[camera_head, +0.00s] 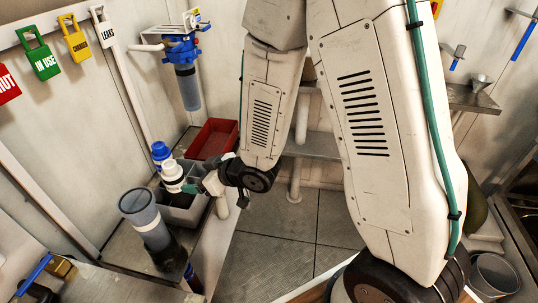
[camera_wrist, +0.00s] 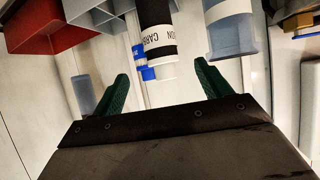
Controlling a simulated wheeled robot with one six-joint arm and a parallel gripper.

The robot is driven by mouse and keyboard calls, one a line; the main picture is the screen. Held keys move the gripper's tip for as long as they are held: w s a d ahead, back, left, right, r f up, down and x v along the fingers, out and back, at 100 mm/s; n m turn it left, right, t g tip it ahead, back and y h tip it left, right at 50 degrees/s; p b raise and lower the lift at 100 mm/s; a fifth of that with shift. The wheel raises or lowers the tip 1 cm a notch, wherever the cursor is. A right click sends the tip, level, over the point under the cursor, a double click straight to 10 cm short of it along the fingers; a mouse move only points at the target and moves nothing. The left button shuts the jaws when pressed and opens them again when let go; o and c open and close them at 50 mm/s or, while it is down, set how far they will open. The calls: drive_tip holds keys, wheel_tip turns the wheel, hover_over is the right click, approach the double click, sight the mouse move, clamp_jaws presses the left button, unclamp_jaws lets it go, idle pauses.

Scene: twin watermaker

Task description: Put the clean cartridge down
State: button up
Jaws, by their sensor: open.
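My gripper (camera_wrist: 160,68) is open, with its two green fingers apart. In the wrist view a black cartridge (camera_wrist: 155,38) with a white lettered band and white end reaches down between the fingertips, with gaps on both sides. A white and blue item (camera_wrist: 141,60) shows beside it. In the head view my gripper (camera_head: 204,184) is beside a white cylinder (camera_head: 172,174) at the grey bin (camera_head: 190,213); a blue-capped white item (camera_head: 160,152) is just behind. I cannot tell which one is the clean cartridge.
A red bin (camera_head: 214,139) stands behind the grey bin. A translucent grey housing (camera_head: 148,220) stands nearer on the bench. A blue-topped filter housing (camera_head: 186,75) hangs on the wall, with coloured tags (camera_head: 40,55) to its left. The floor right of the bench is clear.

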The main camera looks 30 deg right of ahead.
drive_tip(key=s+d+r+m+g+h, duration=0.1)
drive_tip(key=s+d+r+m+h, duration=0.1)
drive_tip(key=d+r+h, duration=0.35)
drive_tip(key=s+d+r+m+g+h, duration=0.1)
drive_tip(key=s+d+r+m+h, duration=0.1)
drive_tip(key=d+r, duration=0.55)
drive_tip(key=s+d+r+m+g, duration=0.2)
drive_tip(key=s+r+g, duration=0.1)
drive_tip(key=s, duration=0.8)
drive_tip(key=s+d+r+m+g, duration=0.1)
drive_tip(key=s+d+r+g, duration=0.2)
drive_tip(key=s, duration=0.9)
wheel_tip(320, 180, up, 3)
drive_tip(key=shift+d+f+m, duration=0.2)
drive_tip(key=shift+d+m, duration=0.15)
drive_tip(key=shift+m, duration=0.05)
